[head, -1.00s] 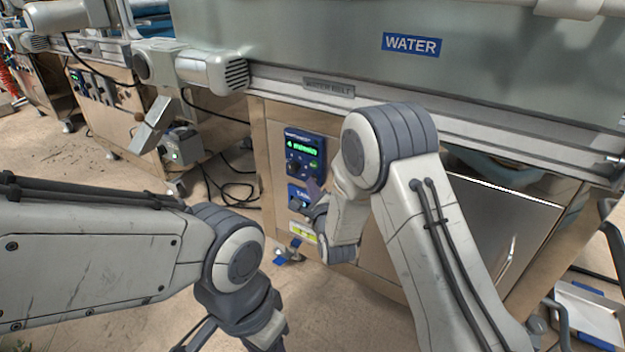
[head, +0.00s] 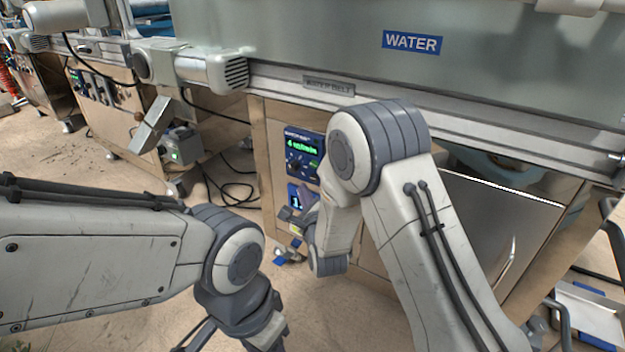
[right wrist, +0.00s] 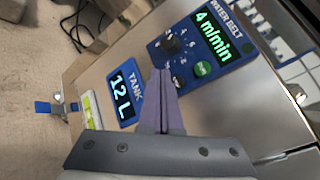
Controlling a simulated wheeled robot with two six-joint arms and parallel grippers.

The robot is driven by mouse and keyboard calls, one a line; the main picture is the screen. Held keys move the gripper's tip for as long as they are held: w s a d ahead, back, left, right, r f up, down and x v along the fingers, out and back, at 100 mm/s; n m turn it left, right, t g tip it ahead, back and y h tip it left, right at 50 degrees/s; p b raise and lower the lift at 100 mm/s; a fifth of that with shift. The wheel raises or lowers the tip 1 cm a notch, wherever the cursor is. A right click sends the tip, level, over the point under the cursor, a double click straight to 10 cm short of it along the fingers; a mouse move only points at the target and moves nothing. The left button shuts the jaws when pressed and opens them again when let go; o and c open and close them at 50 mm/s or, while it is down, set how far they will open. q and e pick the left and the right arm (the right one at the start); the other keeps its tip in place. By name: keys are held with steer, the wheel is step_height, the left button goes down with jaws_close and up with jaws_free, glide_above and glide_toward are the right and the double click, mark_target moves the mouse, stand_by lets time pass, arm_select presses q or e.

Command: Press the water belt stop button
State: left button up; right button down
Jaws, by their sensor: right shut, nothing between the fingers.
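The blue water belt control panel (head: 303,153) is on the front of the steel cabinet, below the WATER BELT plate. In the right wrist view the panel (right wrist: 236,62) shows a green 4 m/min display, a black knob (right wrist: 170,43) and a green button (right wrist: 202,69). I cannot make out a stop button; the lower panel edge beside my fingers is partly hidden. My right gripper (head: 291,214) is shut and empty. In the right wrist view its fingertips (right wrist: 161,73) overlap the panel's lower edge, below the knob; contact cannot be told. My left gripper is out of view.
The steel water housing (head: 300,45) overhangs above. A grey motor (head: 205,70) sticks out at the left. Cables lie on the floor.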

steer(key=shift+s+a, duration=0.45)
steer(key=shift+s, duration=0.2)
steer(key=shift+s+a, duration=0.4)
steer(key=shift+s, duration=0.2)
